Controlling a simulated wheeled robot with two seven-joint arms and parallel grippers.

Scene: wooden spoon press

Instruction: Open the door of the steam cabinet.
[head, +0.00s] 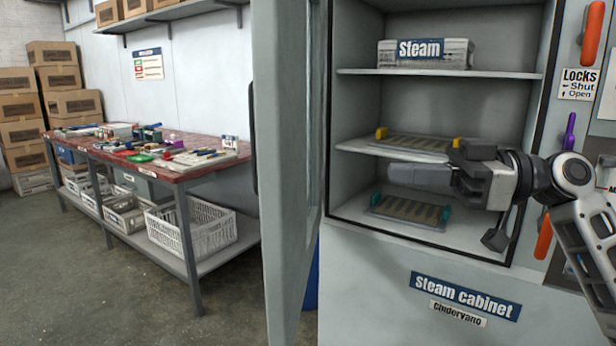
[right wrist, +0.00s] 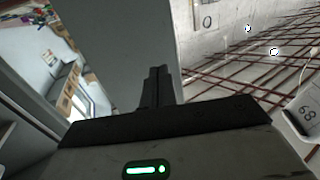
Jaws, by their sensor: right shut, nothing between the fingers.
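The steam cabinet (head: 370,290) stands open at the right of the head view, with its label below the opening. Its grey door (head: 288,150) is swung well out to the left, seen nearly edge-on. My right gripper (head: 396,175) is shut and empty. It points left in front of the cabinet's opening, with a gap between its tips and the door in the picture. In the right wrist view its closed fingers (right wrist: 155,88) show before a grey panel (right wrist: 120,45), probably the door. My left gripper is out of view.
The shelves hold a press tray with yellow ends (head: 418,143) and another with teal ends (head: 410,210). Orange handles (head: 593,35) and a purple lever (head: 569,132) are at the right. A cluttered workbench (head: 180,172) stands left, with open floor before it.

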